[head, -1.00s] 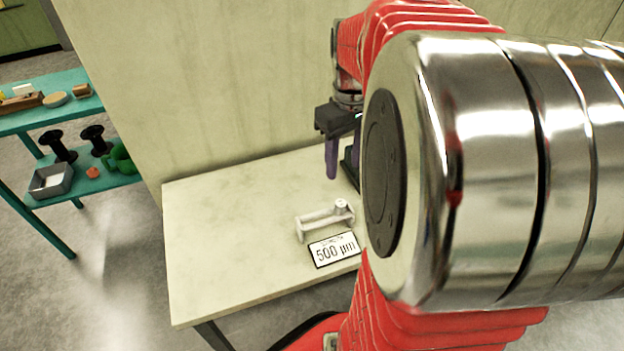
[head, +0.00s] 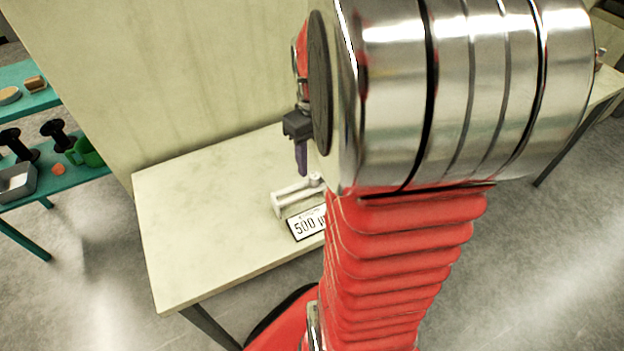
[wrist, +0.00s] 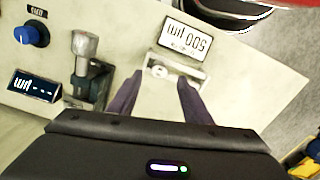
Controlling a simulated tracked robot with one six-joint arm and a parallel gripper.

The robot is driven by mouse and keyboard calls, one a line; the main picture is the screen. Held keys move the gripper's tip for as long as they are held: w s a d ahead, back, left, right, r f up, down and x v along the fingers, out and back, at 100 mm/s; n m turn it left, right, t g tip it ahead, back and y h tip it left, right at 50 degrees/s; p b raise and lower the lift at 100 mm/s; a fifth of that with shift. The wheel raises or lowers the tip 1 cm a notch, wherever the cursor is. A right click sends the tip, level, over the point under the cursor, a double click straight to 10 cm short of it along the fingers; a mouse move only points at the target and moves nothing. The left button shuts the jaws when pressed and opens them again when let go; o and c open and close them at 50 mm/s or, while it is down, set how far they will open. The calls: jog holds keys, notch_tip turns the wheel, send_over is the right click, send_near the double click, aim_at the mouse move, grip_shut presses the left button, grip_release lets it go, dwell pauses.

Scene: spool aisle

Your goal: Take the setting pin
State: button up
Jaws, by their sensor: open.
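The setting pin appears to be the pale grey piece (head: 297,192) on the bench, a bar with a round knob at one end. It lies behind the "500 µm" plate (head: 308,223). My gripper (head: 302,172) points down above the bench, behind the pin's knob end in the head view; my arm covers part of it. In the wrist view, my gripper (wrist: 157,88) is open and empty. Its purple fingers stand apart over pale surface, and a grey bracket with a round end (wrist: 160,70) shows just past the tips. I cannot tell the height gap.
In the wrist view a gauge stand with a metal cylinder (wrist: 84,45) is close to the left finger, with a display (wrist: 35,86) and a blue knob (wrist: 31,35) beyond. The bench (head: 190,210) is clear at left. A teal shelf (head: 70,185) holds spools.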

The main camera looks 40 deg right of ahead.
aim_at(314, 174)
jog(key=shift+w+f, duration=0.1)
jog(key=shift+f, duration=2.4)
jog(key=c, duration=1.1)
jog(key=shift+d+r, duration=0.1)
jog(key=shift+r, duration=0.05)
jog(key=shift+c, duration=0.2)
notch_tip(314, 174, up, 10)
